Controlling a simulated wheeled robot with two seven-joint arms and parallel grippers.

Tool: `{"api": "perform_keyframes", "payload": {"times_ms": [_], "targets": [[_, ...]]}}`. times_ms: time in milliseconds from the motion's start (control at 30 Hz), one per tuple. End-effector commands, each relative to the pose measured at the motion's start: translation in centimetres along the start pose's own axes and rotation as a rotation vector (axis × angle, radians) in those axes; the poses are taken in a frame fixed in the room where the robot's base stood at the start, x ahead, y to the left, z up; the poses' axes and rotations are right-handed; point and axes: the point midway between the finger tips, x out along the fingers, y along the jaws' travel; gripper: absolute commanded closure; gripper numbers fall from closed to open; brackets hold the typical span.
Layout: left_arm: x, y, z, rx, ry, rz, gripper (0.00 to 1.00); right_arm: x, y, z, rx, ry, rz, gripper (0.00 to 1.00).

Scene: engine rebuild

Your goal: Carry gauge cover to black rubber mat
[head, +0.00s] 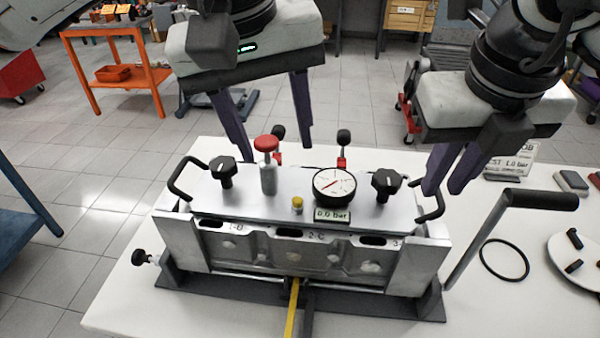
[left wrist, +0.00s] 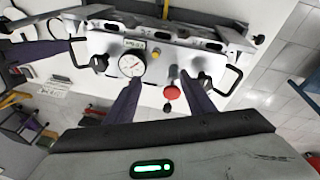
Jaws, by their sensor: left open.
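The gauge cover (head: 240,195) is a pale flat plate lying on top of the metal engine block (head: 290,250). It carries a round dial (head: 334,186), two black knobs, a red-topped post and a black loop handle at each end. It also shows upside down in the left wrist view (left wrist: 154,75). My left gripper (head: 275,152) is open and empty, above and behind the cover's left half, away from the left handle (head: 182,178). My right gripper (head: 442,192) is at the right handle (head: 438,212); its grip is unclear. I cannot make out a black rubber mat.
The block sits in a dark fixture on the white table (head: 120,300). A crank with a black grip (head: 540,199) rises at the right. A black ring (head: 504,259) and a round plate with black pieces (head: 580,255) lie beyond it. An orange cart (head: 115,30) stands on the floor behind.

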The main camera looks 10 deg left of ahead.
Motion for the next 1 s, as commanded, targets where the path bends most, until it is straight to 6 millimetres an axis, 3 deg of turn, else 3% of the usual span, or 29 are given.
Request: {"api": "perform_keyframes", "payload": {"times_ms": [200,567,733,1000], "targets": [[0.8,-0.8,-2.1,0.183,0.156,-0.118,0.51,-0.5,-1.6,0.5,0.068,-0.114,-0.171,0.82],[1.1,-0.8,-2.2,0.186,0.158,-0.12,0.51,-0.1,-1.6,0.6,0.072,-0.115,-0.173,0.82],[3.0,-1.1,-2.5,0.184,0.155,-0.12,0.51,1.8,-1.9,0.7,0.073,-0.112,-0.173,0.82],[7.7,-1.6,-3.3,0.183,0.154,-0.121,0.51,6.5,-2.8,1.2,0.073,-0.111,-0.172,0.82]]}}
